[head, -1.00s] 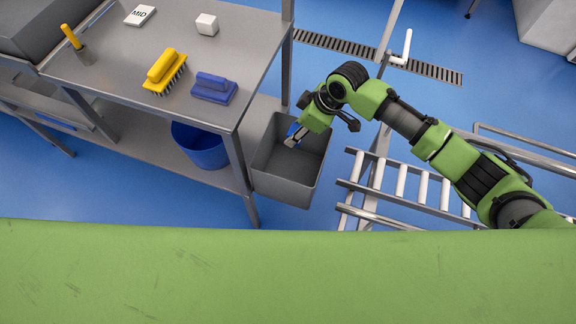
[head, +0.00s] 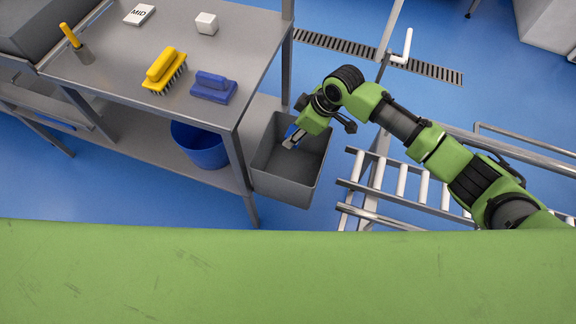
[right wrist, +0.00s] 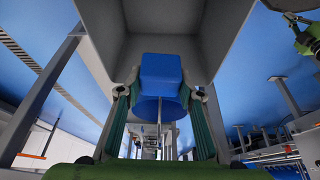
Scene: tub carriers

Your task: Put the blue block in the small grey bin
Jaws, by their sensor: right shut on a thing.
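The small grey bin (head: 282,188) is an open tub beside the table's right end in the head view. My right gripper (head: 291,142) reaches down into its opening from the right. In the right wrist view the blue block (right wrist: 161,70) is between the fingertips of my right gripper (right wrist: 163,88), which is shut on it. The grey bin walls (right wrist: 100,35) rise around the block there. In the head view the gripper hides most of the block, and only a bit of blue shows. I cannot tell whether the block touches the bin. My left gripper is not in view.
The steel table (head: 125,75) holds a yellow brush (head: 163,70), a blue brush (head: 214,86), a white block (head: 206,24) and a MID card (head: 140,14). A blue bucket (head: 200,147) stands on the shelf below. A roller rack (head: 400,185) is right of the bin.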

